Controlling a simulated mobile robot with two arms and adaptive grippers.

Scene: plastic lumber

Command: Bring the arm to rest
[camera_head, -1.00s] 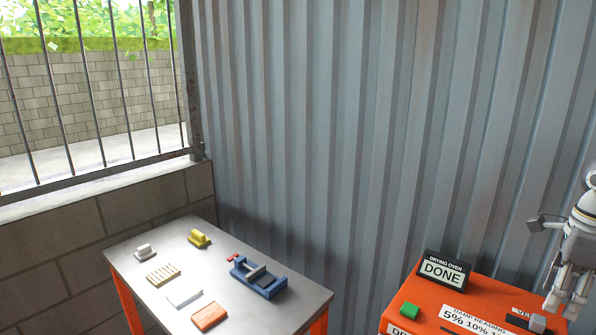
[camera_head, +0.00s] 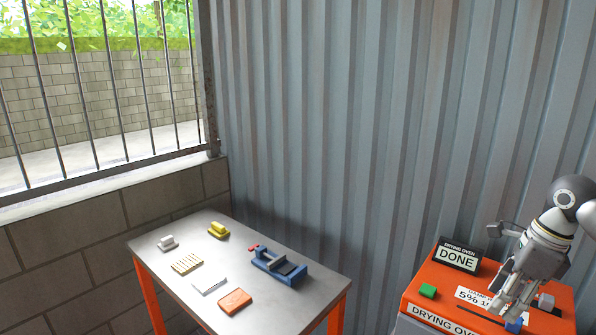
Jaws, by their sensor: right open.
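My right gripper (camera_head: 509,306) is at the right, over the orange top of the drying oven (camera_head: 425,300). Its fingers point down and are open, with nothing seen held between them. A blue piece shows right by the fingertips; whether they touch it I cannot tell. A grey block (camera_head: 546,301) sits just right of the fingers. My left gripper is not in view.
A black sign reading DONE (camera_head: 457,256) stands at the oven's back. A metal table (camera_head: 215,245) at the left holds a blue vise (camera_head: 279,266), an orange block (camera_head: 235,301), a yellow piece (camera_head: 218,230) and other small items. A corrugated wall (camera_head: 340,120) stands behind.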

